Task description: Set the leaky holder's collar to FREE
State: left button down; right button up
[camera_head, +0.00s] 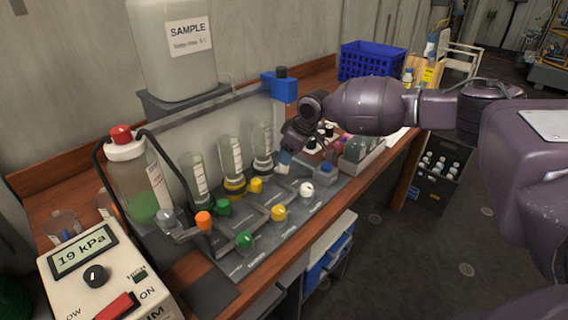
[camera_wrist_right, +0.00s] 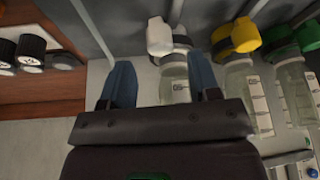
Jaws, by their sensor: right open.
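A manifold (camera_head: 262,225) on the bench carries clear graduated holders (camera_head: 232,158) in a row, with coloured knobs at and before their bases. A yellow ring collar shows around the base of the middle holder. I cannot tell which holder leaks, and the collar markings are too small to read. My right gripper (camera_head: 284,162) is by the right end of the row, close to the rightmost visible holder (camera_head: 263,142). In the right wrist view its blue fingers (camera_wrist_right: 160,75) are apart, with a clear holder and white knob (camera_wrist_right: 159,37) between or beyond them; contact is unclear. My left gripper is out of view.
A pressure box (camera_head: 105,270) reading 19 kPa stands front left, beside a red-capped bottle (camera_head: 137,180). A SAMPLE tank (camera_head: 172,50) stands behind. The bench's front edge is narrow.

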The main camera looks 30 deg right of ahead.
jog(key=shift+b+x, duration=0.3)
jog(key=shift+x, duration=1.85)
grip_shut()
